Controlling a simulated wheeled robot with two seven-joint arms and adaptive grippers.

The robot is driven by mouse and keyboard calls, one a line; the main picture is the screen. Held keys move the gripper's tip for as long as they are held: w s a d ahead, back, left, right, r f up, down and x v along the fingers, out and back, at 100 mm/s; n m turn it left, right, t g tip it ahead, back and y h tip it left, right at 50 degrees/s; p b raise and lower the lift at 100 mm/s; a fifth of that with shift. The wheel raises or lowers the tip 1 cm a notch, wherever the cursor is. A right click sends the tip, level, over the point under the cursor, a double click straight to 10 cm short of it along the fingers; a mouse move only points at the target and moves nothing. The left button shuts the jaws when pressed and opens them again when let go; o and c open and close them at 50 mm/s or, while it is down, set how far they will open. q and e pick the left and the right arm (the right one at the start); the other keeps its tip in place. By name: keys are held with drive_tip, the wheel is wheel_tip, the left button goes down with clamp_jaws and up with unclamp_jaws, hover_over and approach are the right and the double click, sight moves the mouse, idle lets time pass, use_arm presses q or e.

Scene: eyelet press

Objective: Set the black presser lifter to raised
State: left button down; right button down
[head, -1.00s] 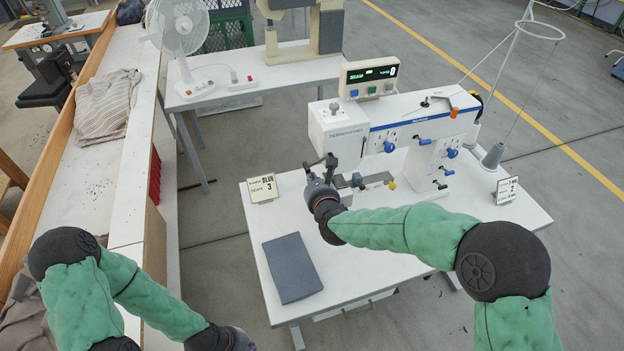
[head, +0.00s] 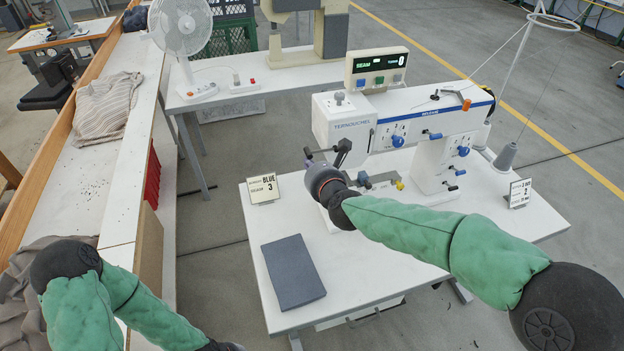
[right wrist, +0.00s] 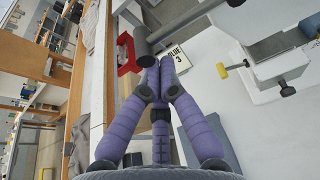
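The black presser lifter (head: 324,151) is a dark lever with a crossbar grip at the left end of the white sewing machine (head: 342,126). My right gripper (head: 320,178) is just below and in front of the lever in the head view; its fingers are mostly hidden there. In the right wrist view its purple fingers (right wrist: 157,78) come together at the tips, with nothing visible between them. The dark cylindrical lever grip (right wrist: 145,45) lies right at the tips; I cannot tell whether they touch. Only a sliver of my left gripper (head: 232,347) shows at the bottom edge.
Blue knobs (head: 397,141) and a thread stand (head: 506,156) are at the right. The table's front left is clear around the cloth.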

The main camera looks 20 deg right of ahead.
use_arm(q)
drive_tip(key=shift+f+b, duration=0.85)
drive_tip(key=shift+f, duration=0.45)
use_arm(e)
drive_tip(key=shift+r+m, duration=0.5)
drive_tip(key=shift+r, duration=0.45)
use_arm(q)
drive_tip(key=shift+f, duration=0.15)
